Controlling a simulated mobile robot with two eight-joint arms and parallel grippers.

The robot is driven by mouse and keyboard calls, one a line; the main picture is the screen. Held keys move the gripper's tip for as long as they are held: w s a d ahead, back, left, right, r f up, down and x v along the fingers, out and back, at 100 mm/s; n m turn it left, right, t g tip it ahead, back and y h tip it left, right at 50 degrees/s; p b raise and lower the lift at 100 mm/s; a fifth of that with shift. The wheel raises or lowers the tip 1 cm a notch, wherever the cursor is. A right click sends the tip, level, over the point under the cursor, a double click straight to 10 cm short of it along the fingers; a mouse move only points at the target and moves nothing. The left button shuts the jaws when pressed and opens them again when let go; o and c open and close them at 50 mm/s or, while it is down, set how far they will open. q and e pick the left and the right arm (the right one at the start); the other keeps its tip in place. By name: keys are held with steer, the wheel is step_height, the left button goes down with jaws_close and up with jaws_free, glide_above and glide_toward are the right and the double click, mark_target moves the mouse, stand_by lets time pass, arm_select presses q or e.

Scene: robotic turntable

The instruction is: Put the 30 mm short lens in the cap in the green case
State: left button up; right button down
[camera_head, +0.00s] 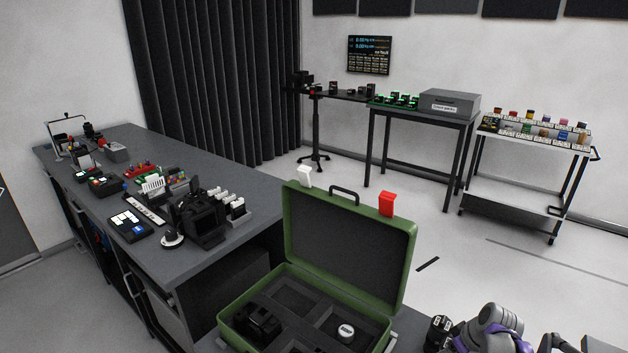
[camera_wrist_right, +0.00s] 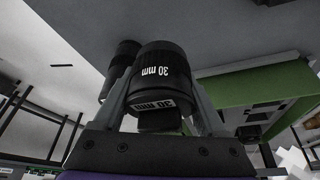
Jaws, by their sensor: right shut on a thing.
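The open green case (camera_head: 300,271) stands at the bottom centre of the head view, its lid raised. A small round thing with a white top (camera_head: 345,331), perhaps the cap, sits in a right-hand compartment. My right gripper (camera_wrist_right: 158,100) is shut on a black lens (camera_wrist_right: 163,68) marked "30 mm". In the head view, the lens (camera_head: 438,332) is right of the case, apart from it. In the wrist view, the green case (camera_wrist_right: 255,88) shows to the right, behind the lens. My left gripper is not in view.
A black camera-like thing (camera_head: 262,319) fills the case's left compartment. A cluttered grey bench (camera_head: 240,262) runs along the left. In the wrist view, another black cylinder (camera_wrist_right: 121,62) shows beyond the lens.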

steer(key=s+a+r+m+h+p, duration=0.1)
steer(key=s+a+r+m+p, duration=0.2)
steer(key=a, duration=0.7)
steer(key=a+r+m+h+p, duration=0.1)
steer(key=a+r+m+p, duration=0.15)
steer(key=a+p, duration=0.5)
steer(key=w+d+f+m+h+b, duration=0.1)
steer(key=w+d+f+b, duration=0.2)
steer(key=d+b, duration=0.55)
steer(key=w+d+f+m+b, duration=0.25)
steer(key=d+b, duration=0.35)
steer(key=d, duration=0.5)
steer(key=shift+n, duration=0.3)
steer(key=f, duration=0.3)
steer(key=f+b, duration=0.1)
steer(key=f, duration=0.6)
steer(key=shift+s+a+b, duration=0.15)
steer(key=shift+s+b, duration=0.1)
steer(key=shift+b, duration=0.1)
steer(key=shift+c, duration=1.9)
jaws_free()
steer(key=shift+f, duration=0.15)
steer(key=o, duration=0.4)
